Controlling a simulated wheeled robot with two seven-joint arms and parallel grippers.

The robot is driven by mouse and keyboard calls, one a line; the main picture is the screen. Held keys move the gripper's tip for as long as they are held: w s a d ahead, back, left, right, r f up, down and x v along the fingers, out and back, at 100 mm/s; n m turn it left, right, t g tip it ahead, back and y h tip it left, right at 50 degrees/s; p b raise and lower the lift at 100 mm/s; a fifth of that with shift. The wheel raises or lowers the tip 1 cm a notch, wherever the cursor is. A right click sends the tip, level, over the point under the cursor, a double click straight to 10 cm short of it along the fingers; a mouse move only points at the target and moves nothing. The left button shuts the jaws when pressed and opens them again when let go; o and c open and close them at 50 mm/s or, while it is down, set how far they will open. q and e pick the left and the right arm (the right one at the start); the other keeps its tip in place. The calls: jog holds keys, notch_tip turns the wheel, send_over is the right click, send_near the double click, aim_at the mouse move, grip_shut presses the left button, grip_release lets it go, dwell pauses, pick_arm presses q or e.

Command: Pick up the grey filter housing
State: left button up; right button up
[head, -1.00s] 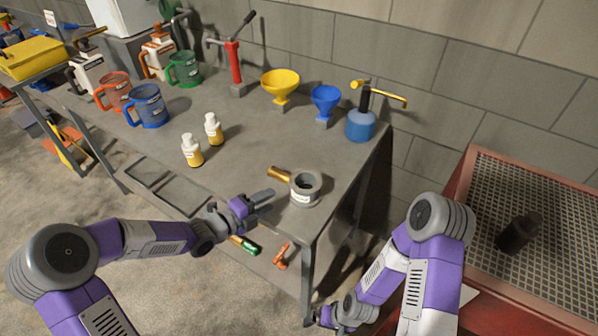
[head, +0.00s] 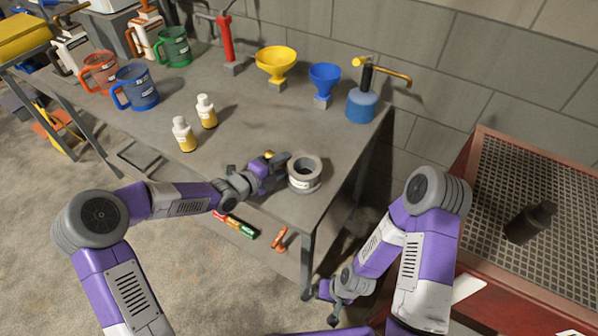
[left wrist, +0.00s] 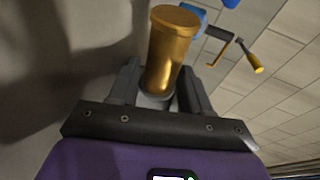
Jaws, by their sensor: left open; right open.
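The grey filter housing (head: 304,176) is a short, thick ring with a pale label, upright near the bench's front right corner. A brass cylinder (head: 269,155) shows at its left, mostly behind my left gripper; I cannot tell whether they are joined. My left gripper (head: 280,163) is open, just left of the housing. In the left wrist view, the brass cylinder (left wrist: 171,50) stands between the open fingers (left wrist: 158,85), and a grey part shows at its lower end. My right gripper (head: 336,312) is open, low beside the bench, away from the housing.
On the bench (head: 230,110) stand two small bottles (head: 195,125), a yellow funnel (head: 277,65), a blue funnel (head: 324,80) and a blue pump can (head: 362,104). Jugs stand at the back left. A red-framed grate (head: 540,180) is at right. Bench space behind the housing is clear.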

pick_arm(q)
jog(key=shift+c, duration=0.2)
grip_shut()
jog(key=shift+r, duration=0.15)
jog(key=shift+r, duration=0.1)
